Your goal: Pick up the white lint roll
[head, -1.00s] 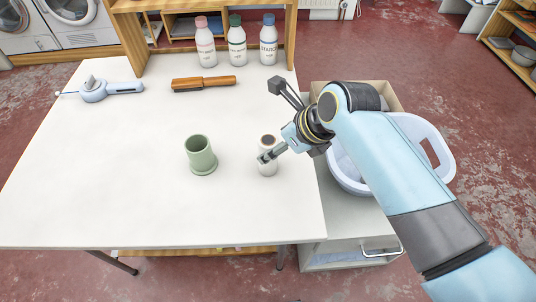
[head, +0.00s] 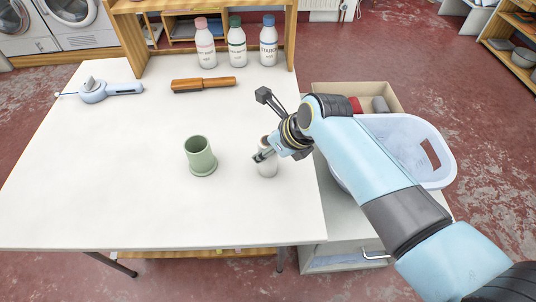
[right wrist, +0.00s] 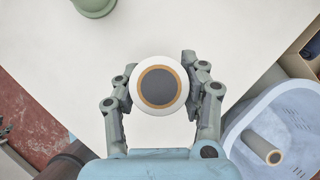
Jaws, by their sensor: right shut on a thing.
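The white lint roll (head: 267,168) stands upright near the right edge of the white table, right of the green cup. My right gripper (head: 262,154) is at its upper part and partly covers it in the head view. In the right wrist view the roll (right wrist: 160,84) shows end-on, with a brown ring around a dark core. The fingers of my right gripper (right wrist: 161,80) are shut on it from both sides. I cannot tell whether its base is off the table. My left gripper is not in view.
The green cup (head: 200,156) stands left of the roll. A brown brush (head: 203,84), a pale blue tool (head: 108,91) and three bottles (head: 237,45) are farther back. A pale blue basket (head: 440,150) and a cardboard box (head: 330,90) stand right of the table.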

